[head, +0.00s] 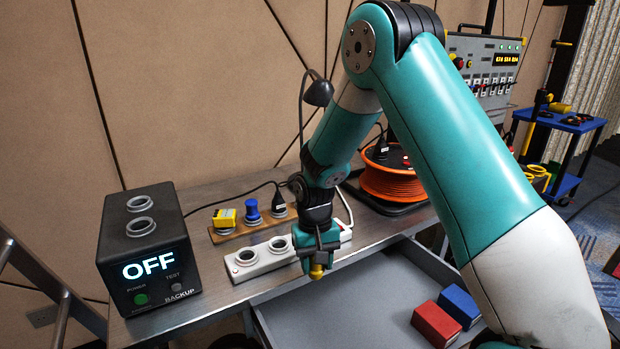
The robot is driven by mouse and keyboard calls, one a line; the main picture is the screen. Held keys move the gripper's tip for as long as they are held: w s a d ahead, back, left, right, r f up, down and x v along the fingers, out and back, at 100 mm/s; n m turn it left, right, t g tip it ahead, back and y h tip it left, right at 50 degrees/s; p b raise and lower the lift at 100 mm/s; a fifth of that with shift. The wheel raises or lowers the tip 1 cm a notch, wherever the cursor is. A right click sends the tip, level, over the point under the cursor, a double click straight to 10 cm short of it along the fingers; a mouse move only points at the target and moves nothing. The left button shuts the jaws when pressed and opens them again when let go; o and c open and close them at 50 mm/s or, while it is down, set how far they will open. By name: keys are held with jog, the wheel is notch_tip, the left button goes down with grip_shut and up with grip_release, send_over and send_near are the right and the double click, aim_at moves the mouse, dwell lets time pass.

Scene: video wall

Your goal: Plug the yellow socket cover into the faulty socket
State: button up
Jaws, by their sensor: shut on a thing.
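My gripper (318,252) points down and is shut on a small yellow piece, the socket cover (316,271), whose lower end shows below the jaws. It hangs above the bench front edge, at the right part of the white socket strip (262,263). The strip has round sockets, two of them open to the left of my gripper; its right part is partly hidden behind my gripper. Which socket is faulty cannot be told. A wooden strip (240,233) behind holds a yellow block (224,217), a blue plug (252,211) and a black plug (279,204).
A black backup box (150,250) reading OFF, with two round sockets on top, stands at the left. An open drawer (350,312) below the bench holds a red box (435,324) and a blue box (459,305). An orange cable reel (390,180) and a lamp (318,92) stand behind.

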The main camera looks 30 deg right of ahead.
jog(key=w+d+r+m+y+p, duration=0.1)
jog(key=w+d+r+m+p, duration=0.4)
jog(key=w+r+m+p, duration=0.6)
jog(key=shift+m+t, duration=0.5)
jog(key=shift+m, duration=0.4)
jog(key=shift+w+a+f+b, duration=0.15)
jog(key=shift+f+b, duration=0.5)
jog(key=shift+f, duration=0.55)
jog(key=shift+w+d+f+b, duration=0.15)
jog(key=shift+f+b, duration=0.45)
jog(key=shift+f, duration=0.6)
jog(key=shift+w+a+f+b, duration=0.2)
jog(key=shift+f+b, duration=0.45)
jog(key=shift+f, duration=0.55)
jog(key=shift+f+b, duration=0.5)
jog(key=shift+f, duration=0.55)
jog(key=o, duration=1.5)
jog(key=shift+r, duration=0.15)
